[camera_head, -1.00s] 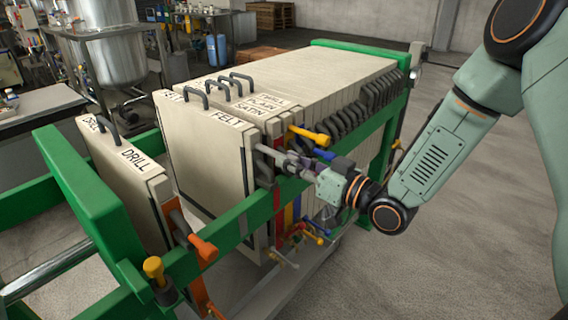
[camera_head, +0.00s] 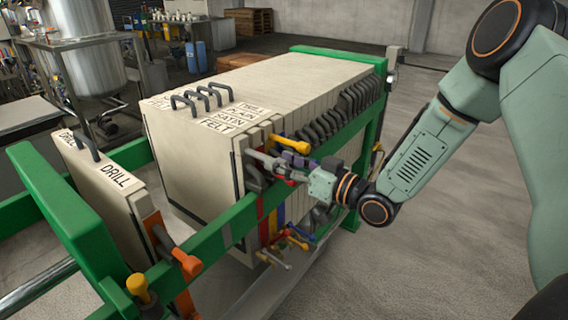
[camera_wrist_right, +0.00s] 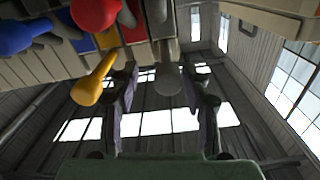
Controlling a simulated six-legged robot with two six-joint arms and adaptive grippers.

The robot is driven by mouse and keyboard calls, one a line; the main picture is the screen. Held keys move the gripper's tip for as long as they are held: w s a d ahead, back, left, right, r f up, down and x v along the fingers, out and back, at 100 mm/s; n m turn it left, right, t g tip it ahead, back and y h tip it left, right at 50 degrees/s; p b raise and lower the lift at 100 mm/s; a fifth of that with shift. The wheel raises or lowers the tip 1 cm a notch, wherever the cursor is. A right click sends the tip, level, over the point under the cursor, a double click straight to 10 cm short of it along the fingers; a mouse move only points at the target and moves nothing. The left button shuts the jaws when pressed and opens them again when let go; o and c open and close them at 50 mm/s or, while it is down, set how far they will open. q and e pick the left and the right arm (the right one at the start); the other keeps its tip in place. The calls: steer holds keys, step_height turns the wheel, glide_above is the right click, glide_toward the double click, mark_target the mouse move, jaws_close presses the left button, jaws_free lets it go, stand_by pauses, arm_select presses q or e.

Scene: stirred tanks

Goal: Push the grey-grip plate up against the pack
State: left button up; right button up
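The grey-grip plate (camera_head: 195,160) is the cream FELT plate at the front of the pack. It stands upright, with no clear gap to the pack of cream plates (camera_head: 290,85) behind it. Its grey grip (camera_wrist_right: 167,75) shows between the fingers in the right wrist view; in the head view my gripper partly hides that area. My right gripper (camera_head: 272,165) is at the plate's right side, by the green rail. In the wrist view its fingers (camera_wrist_right: 166,95) stand apart, one on each side of the grey grip. I cannot tell whether either touches it. My left gripper is out of view.
A separate DRILL plate (camera_head: 105,195) with an orange grip (camera_head: 187,262) stands at the left, with a wide gap before the FELT plate. Yellow grip (camera_head: 290,144) and other coloured grips crowd close to my gripper. The green rail (camera_head: 215,240) runs alongside.

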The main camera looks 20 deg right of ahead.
steer(key=shift+s+a, duration=0.1)
steer(key=shift+a, duration=0.1)
steer(key=shift+s+d, duration=0.1)
steer(key=shift+v, duration=2.6)
steer(key=shift+s+d, duration=0.5)
steer(key=shift+s, duration=0.4)
steer(key=shift+f, duration=0.1)
